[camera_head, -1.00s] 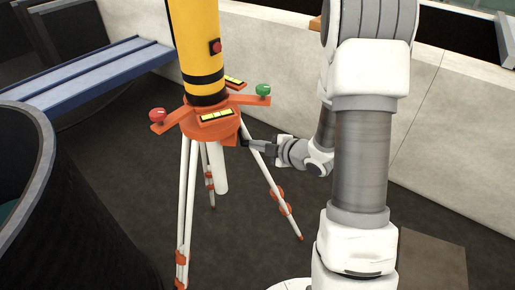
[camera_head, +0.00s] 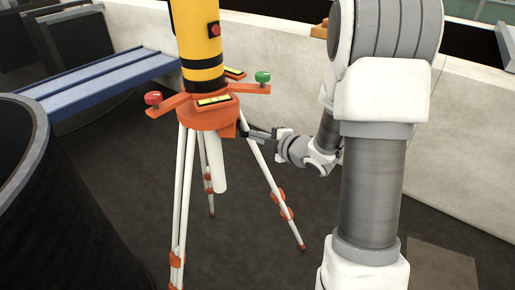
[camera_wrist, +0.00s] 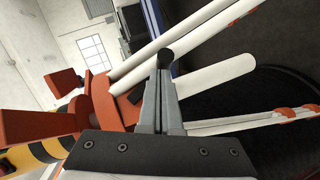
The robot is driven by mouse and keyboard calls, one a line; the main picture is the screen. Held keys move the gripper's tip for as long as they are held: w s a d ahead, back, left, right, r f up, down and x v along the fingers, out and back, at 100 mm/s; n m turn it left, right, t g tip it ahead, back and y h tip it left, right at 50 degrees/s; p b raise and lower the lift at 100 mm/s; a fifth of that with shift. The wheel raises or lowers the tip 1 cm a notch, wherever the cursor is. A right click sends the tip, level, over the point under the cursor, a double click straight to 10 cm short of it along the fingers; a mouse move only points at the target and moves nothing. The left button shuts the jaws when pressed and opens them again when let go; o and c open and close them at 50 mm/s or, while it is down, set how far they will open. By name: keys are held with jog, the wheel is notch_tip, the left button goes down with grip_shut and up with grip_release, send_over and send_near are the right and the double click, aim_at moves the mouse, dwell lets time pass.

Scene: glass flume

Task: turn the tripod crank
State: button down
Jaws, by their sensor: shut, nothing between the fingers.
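The orange tripod (camera_head: 208,116) with white legs stands left of centre in the head view, carrying a yellow and black instrument (camera_head: 197,45). Its orange head also shows at the left of the wrist view (camera_wrist: 100,97). A small dark piece, apparently the crank (camera_head: 243,126), is at the right side of the head. In the wrist view a round black knob (camera_wrist: 167,57) is at the fingertips, overlapping their ends. My gripper (camera_head: 252,133) reaches in from the right, shut, with its tips at the dark piece; it fills the lower middle of the wrist view (camera_wrist: 164,75). Contact cannot be told.
A red knob (camera_head: 153,98) and a green knob (camera_head: 262,77) top the tripod head's arms. A blue bench (camera_head: 100,80) is behind left, a dark round tank (camera_head: 70,200) at front left. A pale wall (camera_head: 285,65) runs behind. Dark floor lies open around the legs.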

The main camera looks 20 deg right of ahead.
jog(key=n+t+b, duration=0.1)
jog(key=b, duration=0.4)
jog(key=w+n+t+b, duration=0.1)
jog(key=b, duration=0.4)
jog(key=shift+w+d+f, duration=0.1)
jog(key=shift+w+d, duration=0.05)
jog(key=shift+d, duration=0.15)
jog(key=shift+w+d+r+b, duration=0.1)
jog(key=shift+w+r+b, duration=0.15)
jog(key=shift+b, duration=0.65)
jog(key=shift+f, duration=0.1)
